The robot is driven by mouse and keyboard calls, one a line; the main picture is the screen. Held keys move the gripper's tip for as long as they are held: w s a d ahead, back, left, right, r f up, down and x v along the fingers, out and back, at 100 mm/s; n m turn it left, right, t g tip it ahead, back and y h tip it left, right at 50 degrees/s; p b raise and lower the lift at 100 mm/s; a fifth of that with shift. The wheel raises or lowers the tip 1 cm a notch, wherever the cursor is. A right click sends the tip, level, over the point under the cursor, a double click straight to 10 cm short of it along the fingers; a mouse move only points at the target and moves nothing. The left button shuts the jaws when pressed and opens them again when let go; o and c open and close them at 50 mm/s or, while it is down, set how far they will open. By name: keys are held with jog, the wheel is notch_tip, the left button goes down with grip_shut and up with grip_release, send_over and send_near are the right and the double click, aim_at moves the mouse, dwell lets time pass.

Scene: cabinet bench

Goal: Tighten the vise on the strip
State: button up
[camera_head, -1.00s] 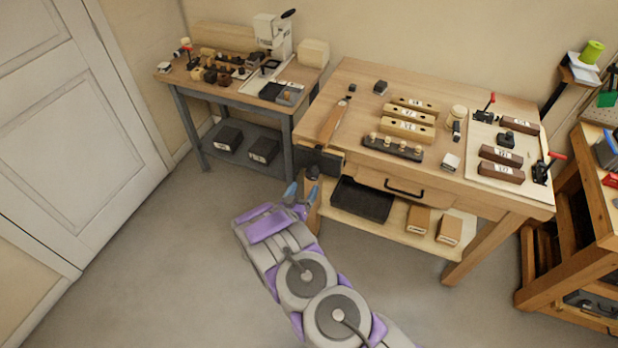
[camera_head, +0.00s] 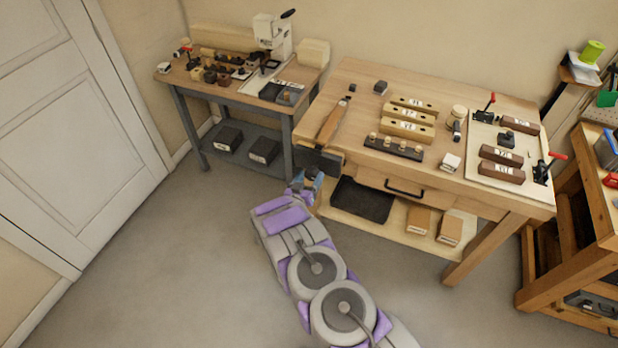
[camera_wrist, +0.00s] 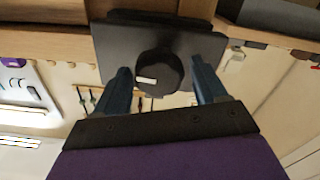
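The vise (camera_head: 318,160) is a dark block on the front left corner of the wooden bench. A wooden strip (camera_head: 332,122) runs back from it along the bench's left edge. My gripper (camera_head: 306,183) is just below and in front of the vise. In the wrist view, the vise's dark face plate (camera_wrist: 115,48) carries a round black hub (camera_wrist: 160,72) with a small pale mark. My gripper's two blue fingers (camera_wrist: 163,84) stand apart on either side of the hub. I cannot tell whether they touch it. The vise's handle is not clearly visible.
The bench top (camera_head: 365,75) holds labelled blocks and red-handled clamps. A black tray (camera_head: 362,200) lies on the lower shelf close to the right of my gripper. A smaller grey bench (camera_head: 190,85) stands to the left. The floor (camera_head: 170,260) is clear at left.

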jog(key=c, duration=0.7)
jog(key=m, duration=0.3)
jog(key=shift+m, duration=0.3)
jog(key=m, duration=0.3)
jog(key=shift+m+p, duration=0.3)
jog(key=shift+p, duration=0.1)
jog(key=shift+m+p, duration=0.5)
jog(key=shift+m, duration=0.6)
jog(key=shift+f+m, duration=0.1)
jog(key=shift+m, duration=0.6)
